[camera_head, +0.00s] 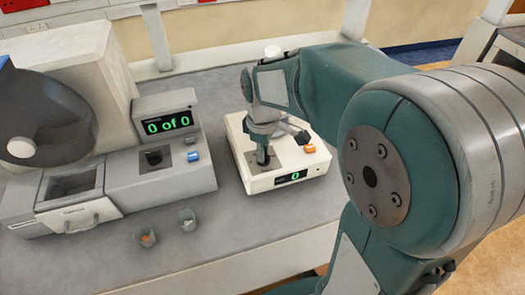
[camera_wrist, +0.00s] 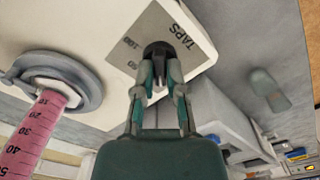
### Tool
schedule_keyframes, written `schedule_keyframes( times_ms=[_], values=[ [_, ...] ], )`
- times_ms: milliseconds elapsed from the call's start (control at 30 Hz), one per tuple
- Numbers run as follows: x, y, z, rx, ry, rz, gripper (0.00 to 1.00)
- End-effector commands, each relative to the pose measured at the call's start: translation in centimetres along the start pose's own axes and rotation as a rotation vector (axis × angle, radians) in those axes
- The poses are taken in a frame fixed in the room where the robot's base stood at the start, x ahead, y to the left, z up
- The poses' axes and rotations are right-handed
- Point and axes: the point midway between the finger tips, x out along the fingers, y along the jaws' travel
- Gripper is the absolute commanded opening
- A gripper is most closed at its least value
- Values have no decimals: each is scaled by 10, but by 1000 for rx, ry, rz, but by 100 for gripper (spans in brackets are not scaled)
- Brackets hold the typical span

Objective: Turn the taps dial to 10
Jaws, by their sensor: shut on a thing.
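The taps dial (camera_wrist: 158,47) is a small dark round knob on a grey panel marked "TAPS" (camera_wrist: 181,36), with the marks 100 and 50 readable in the wrist view. It belongs to the white device (camera_head: 245,160), whose green display (camera_head: 291,177) reads 0. My gripper (camera_head: 262,160) points down onto this panel in the head view. In the wrist view my gripper (camera_wrist: 160,82) has its two fingers shut on the dial, one on each side. The fingers hide part of the dial, and I cannot see its pointer.
An orange button (camera_head: 308,148) is on the device. At left stands a larger machine (camera_head: 170,178) showing "0 of 0".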

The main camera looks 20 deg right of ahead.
Motion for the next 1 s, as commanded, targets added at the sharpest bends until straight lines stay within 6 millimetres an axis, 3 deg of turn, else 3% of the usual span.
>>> schedule_keyframes(
  times_ms=[500,1000],
  values=[
    [0,0,0,332,1,0,0],
    [0,0,0,391,1,0,0]
  ],
)
